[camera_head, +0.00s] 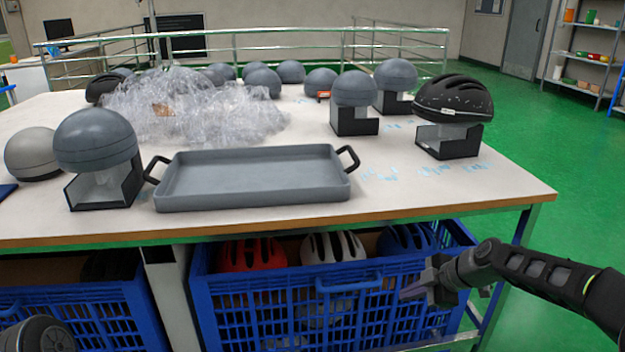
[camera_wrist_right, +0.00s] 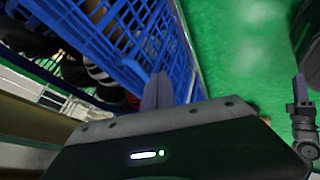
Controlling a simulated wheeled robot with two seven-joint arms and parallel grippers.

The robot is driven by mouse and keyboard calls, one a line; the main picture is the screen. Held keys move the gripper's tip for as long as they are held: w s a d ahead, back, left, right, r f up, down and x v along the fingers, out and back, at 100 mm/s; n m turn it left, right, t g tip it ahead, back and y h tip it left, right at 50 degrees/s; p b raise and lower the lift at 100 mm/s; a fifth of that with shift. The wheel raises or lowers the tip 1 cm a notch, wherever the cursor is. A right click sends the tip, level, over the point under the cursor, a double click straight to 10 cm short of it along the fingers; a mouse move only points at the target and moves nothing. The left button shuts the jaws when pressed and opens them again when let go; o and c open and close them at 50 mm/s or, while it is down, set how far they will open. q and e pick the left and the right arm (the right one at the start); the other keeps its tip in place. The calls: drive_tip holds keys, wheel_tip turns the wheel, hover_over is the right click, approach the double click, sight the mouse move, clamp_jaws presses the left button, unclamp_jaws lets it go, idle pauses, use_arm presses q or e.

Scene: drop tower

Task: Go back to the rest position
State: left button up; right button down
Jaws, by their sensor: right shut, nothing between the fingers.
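My right gripper (camera_head: 418,289) is in front of the right part of the blue crate under the table, at the lower right of the head view. Its fingers are together with nothing between them. In the right wrist view the closed fingers (camera_wrist_right: 157,92) point toward the side of the blue crate (camera_wrist_right: 135,35). I cannot tell if they touch it. A dark rounded part at the lower left edge of the head view may belong to my left arm, but no left gripper shows.
A grey tray (camera_head: 250,178) with black handles sits at the table's (camera_head: 450,200) front. Helmets and domes on stands surround it, with a black helmet (camera_head: 453,97) at right. The blue crate (camera_head: 300,300) below holds a red helmet (camera_head: 252,254) and others. Green floor (camera_head: 575,170) is open at right.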

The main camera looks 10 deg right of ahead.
drive_tip(key=s+a+f+m+h, duration=0.1)
drive_tip(key=s+a+f+m, duration=0.3)
drive_tip(key=f+m, duration=0.5)
drive_tip(key=s+a+f+m, duration=0.2)
drive_tip(key=a+f+m, duration=0.3)
drive_tip(key=f+m, duration=0.35)
drive_tip(key=s+a+f+g, duration=0.2)
drive_tip(key=s+a+f, duration=0.25)
drive_tip(key=s, duration=0.45)
drive_tip(key=s+a+f+m+g, duration=0.1)
drive_tip(key=s+a+f, duration=0.2)
drive_tip(key=s+a, duration=0.35)
drive_tip(key=s+a+f+g, duration=0.2)
drive_tip(key=s+a+f, duration=0.15)
drive_tip(key=s, duration=0.65)
wheel_tip(320, 180, up, 26)
drive_tip(key=s+a+p, duration=0.1)
drive_tip(key=a+p, duration=0.1)
drive_tip(key=p, duration=2.4)
